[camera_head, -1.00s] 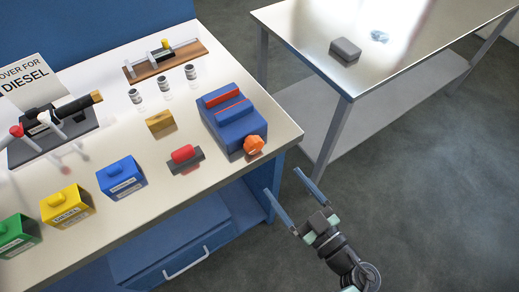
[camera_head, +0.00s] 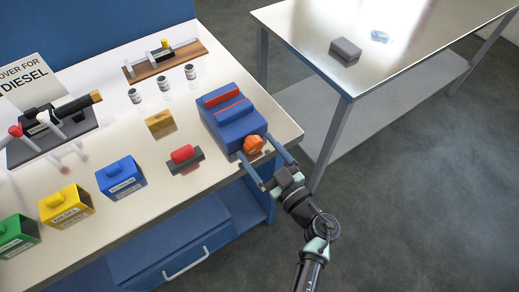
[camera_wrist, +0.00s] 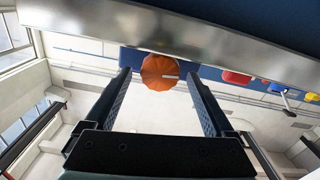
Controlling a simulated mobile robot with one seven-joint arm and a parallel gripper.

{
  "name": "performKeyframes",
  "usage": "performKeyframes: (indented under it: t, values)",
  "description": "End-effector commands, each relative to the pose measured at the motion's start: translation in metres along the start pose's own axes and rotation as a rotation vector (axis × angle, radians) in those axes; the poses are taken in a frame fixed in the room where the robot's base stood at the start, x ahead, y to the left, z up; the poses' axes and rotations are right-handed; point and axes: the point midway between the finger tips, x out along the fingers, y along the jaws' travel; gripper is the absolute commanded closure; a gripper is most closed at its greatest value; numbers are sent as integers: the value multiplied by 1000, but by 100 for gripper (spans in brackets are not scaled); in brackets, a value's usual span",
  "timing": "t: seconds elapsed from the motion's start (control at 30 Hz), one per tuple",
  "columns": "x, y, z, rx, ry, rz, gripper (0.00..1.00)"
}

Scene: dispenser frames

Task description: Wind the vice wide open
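The vice is a blue block (camera_head: 226,117) with red jaw strips on top, at the right front corner of the bench. Its jaws look close together, with only a narrow line between them. An orange knob (camera_head: 253,144) sits on its front end, facing my gripper. My gripper (camera_head: 262,160) is open, with its two fingers on either side of the knob. In the wrist view the orange knob (camera_wrist: 160,72) shows between the fingertips, with gaps on both sides. The knob has a light mark on its face. I cannot tell how deep the fingers reach around it.
A red-topped grey piece (camera_head: 184,158), a brass block (camera_head: 159,121) and small jars (camera_head: 163,83) stand left of the vice. Blue (camera_head: 121,177), yellow (camera_head: 66,206) and green boxes line the bench front. A metal table (camera_head: 390,50) stands at right.

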Motion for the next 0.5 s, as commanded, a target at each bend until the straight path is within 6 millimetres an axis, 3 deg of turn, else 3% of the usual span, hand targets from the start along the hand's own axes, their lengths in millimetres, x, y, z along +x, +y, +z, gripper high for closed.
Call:
performKeyframes:
  t: [0.07,0.43,0.5]
  values:
    - [0,0,0,0,0,0,26]
    - [-1,0,0,0,0,0,92]
    - [-1,0,0,0,0,0,97]
